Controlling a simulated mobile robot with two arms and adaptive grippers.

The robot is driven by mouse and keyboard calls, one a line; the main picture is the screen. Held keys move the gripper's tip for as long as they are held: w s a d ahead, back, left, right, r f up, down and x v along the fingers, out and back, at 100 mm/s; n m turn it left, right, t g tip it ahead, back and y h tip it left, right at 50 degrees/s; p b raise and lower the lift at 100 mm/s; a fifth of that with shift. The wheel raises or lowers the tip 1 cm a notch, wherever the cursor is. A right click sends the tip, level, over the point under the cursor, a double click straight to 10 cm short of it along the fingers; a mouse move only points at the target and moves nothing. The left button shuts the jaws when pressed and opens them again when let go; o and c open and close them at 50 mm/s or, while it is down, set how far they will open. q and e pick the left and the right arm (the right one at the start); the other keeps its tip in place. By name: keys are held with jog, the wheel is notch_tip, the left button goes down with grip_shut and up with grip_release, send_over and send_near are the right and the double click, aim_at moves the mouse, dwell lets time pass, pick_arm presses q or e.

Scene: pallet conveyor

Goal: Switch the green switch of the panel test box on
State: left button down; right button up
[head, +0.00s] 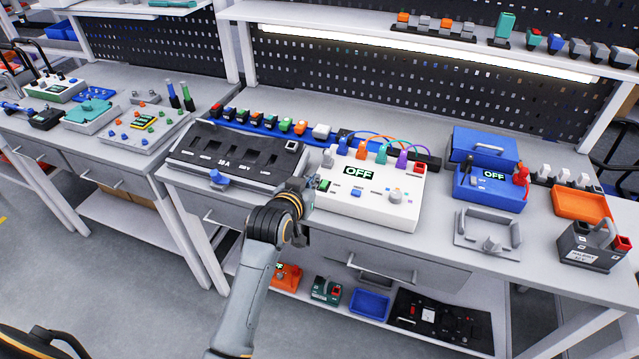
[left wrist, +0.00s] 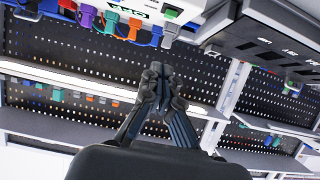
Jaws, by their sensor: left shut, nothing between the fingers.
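The panel test box (head: 388,208) is a white box on the middle workbench, and its display reads OFF. My left gripper (head: 308,190) is just left of the green switch, shut and empty. In the left wrist view the picture is turned over; the white test box (left wrist: 150,8) is along the top edge, with the green switch (left wrist: 171,12) above the closed fingertips (left wrist: 160,78). I cannot tell whether the fingers touch the switch. My right gripper is out of view.
A black panel box (head: 236,160) marked 30 A stands close on the left of the test box. Coloured plugs with cables line its back edge. A blue box (head: 490,188), also reading OFF, and a grey handled frame (head: 487,230) are to the right.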

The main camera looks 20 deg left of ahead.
pick_arm(q)
send_over(319, 195)
jog(key=shift+w+d+f+p, duration=0.15)
jog(key=shift+f+p, duration=0.3)
jog(key=shift+f, duration=0.55)
notch_tip(319, 195, down, 3)
jog(key=shift+r+p, duration=0.2)
jog(key=shift+p, duration=0.2)
jog(key=shift+s+f, duration=0.2)
jog(key=shift+f, duration=0.6)
jog(key=shift+f, duration=0.1)
